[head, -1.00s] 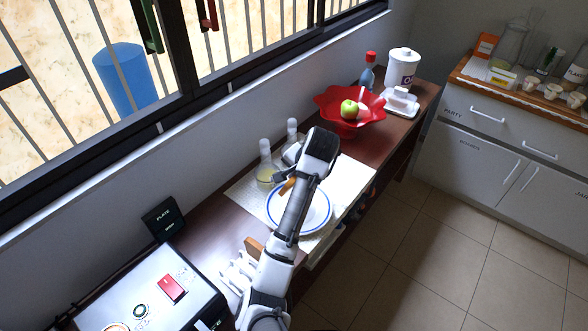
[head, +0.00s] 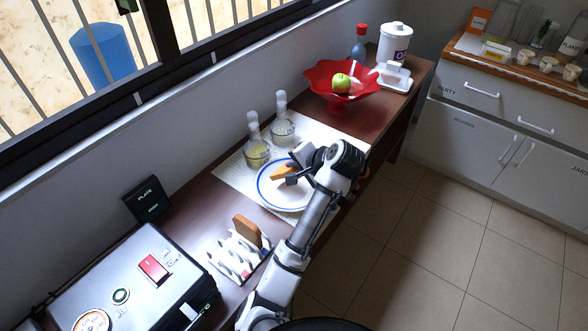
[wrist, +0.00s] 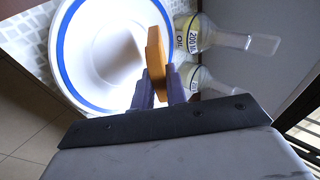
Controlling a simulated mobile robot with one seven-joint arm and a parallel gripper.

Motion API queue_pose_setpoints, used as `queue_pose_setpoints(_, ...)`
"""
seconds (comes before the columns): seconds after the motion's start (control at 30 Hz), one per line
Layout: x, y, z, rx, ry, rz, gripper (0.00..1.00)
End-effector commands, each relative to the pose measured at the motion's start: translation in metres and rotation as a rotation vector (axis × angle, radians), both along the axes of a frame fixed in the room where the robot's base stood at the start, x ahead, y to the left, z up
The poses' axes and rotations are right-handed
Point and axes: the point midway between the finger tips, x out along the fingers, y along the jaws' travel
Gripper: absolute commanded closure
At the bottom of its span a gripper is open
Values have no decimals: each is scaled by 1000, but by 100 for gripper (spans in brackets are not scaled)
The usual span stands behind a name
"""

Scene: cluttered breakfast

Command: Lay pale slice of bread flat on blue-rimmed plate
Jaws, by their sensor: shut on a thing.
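A slice of bread, golden-tan in the light, is in my gripper (head: 292,179). The bread (head: 283,171) is over the far part of the blue-rimmed plate (head: 261,197). In the wrist view the bread (wrist: 155,62) is seen edge-on between the fingers of my gripper (wrist: 160,88), standing on edge rather than flat to the plate. The white plate with its blue rim (wrist: 62,70) fills the upper left there. I cannot tell if the bread touches the plate. My arm hides the plate's right side.
Two glass bottles stand close behind the plate, one (head: 257,152) with yellow liquid and another (head: 283,130). A toast rack (head: 232,258) holds a browner slice (head: 247,231). A red fruit bowl (head: 342,88) with a green apple stands beyond. A toaster (head: 135,290) is at left.

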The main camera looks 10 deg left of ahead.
Motion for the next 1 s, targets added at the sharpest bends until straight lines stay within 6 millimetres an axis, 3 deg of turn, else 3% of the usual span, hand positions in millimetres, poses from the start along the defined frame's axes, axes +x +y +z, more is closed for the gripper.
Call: queue_pose_setpoints(1.0,-7,-17,-44,284,-118,0,100)
